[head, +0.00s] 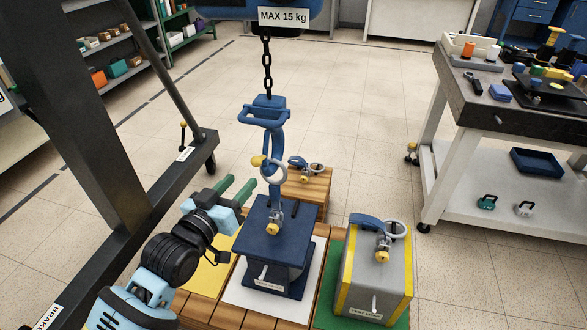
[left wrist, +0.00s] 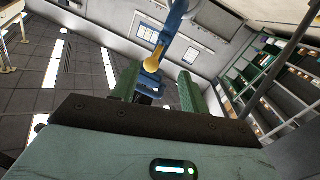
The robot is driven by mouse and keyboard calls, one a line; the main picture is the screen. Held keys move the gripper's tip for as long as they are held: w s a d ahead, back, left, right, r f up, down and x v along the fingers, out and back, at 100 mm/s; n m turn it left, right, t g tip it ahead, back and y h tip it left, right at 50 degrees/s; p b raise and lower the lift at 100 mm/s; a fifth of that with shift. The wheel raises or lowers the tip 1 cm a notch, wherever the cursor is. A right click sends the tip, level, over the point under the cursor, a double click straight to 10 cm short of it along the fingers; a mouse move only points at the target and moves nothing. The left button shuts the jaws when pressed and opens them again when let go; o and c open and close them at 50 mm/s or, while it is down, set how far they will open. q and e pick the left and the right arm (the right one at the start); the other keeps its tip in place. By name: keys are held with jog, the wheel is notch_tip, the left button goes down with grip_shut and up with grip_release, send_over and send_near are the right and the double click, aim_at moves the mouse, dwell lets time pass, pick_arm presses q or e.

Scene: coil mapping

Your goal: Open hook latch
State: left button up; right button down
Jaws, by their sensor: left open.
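The blue hook (head: 277,130) hangs from a chain and also shows in the left wrist view (left wrist: 176,25). A yellow latch knob (head: 258,161) sticks out on its left side; the knob shows between my fingers in the left wrist view (left wrist: 151,65). A pale ring (head: 274,174) is at the hook's lower part, above the dark blue block (head: 262,248). My left gripper (head: 239,183) is open and empty, its green fingers pointing at the hook from lower left, apart from the knob. Whether the latch is closed is too small to tell. My right gripper is out of view.
A grey and yellow block (head: 377,278) with its own blue fitting stands on a green mat at right. A smaller wooden block (head: 308,190) stands behind. The dark hoist frame (head: 85,120) rises at left. A workbench (head: 470,110) is at right; the floor between is clear.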

aim_at(261, 157)
pick_arm(q)
jog(key=shift+w+d+r, duration=0.4)
jog(key=shift+d+r, duration=0.25)
jog(key=shift+r, duration=0.1)
jog(key=shift+w, duration=0.25)
jog(key=shift+b+x, duration=0.5)
jog(key=shift+x, duration=3.15)
jog(key=shift+d+r, duration=0.1)
jog(key=shift+c, duration=0.3)
jog(key=shift+s, duration=0.1)
grip_shut()
